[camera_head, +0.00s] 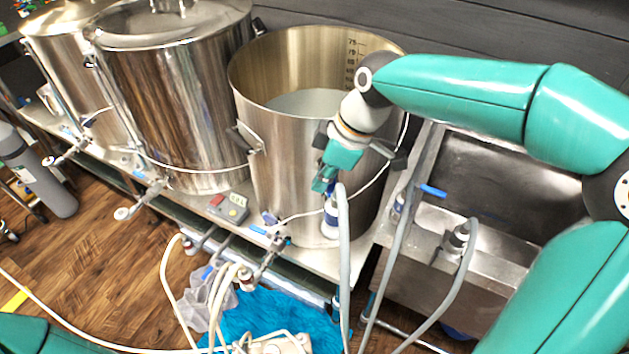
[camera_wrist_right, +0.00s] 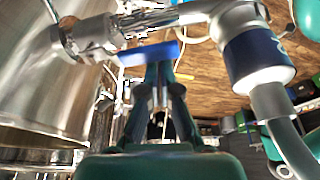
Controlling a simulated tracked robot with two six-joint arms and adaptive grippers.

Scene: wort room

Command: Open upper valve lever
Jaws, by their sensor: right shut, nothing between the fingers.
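The blue valve lever (camera_wrist_right: 150,54) lies across the tips of my right gripper (camera_wrist_right: 160,70) in the right wrist view. It sits by a metal valve pipe (camera_wrist_right: 92,34) that comes off the steel pot. The fingers are shut, with nothing between them, and very close to the lever. I cannot tell whether they touch it. In the head view my right gripper (camera_head: 323,183) points down in front of the open steel pot (camera_head: 285,170) and largely hides this valve. My left gripper is out of view.
A white and dark-blue fitting (camera_wrist_right: 255,60) with a grey hose stands right of the lever; the hose (camera_head: 344,260) hangs below my right gripper in the head view. A steel sink (camera_head: 480,259) is to the right. Hoses and a blue cloth (camera_head: 265,313) lie below.

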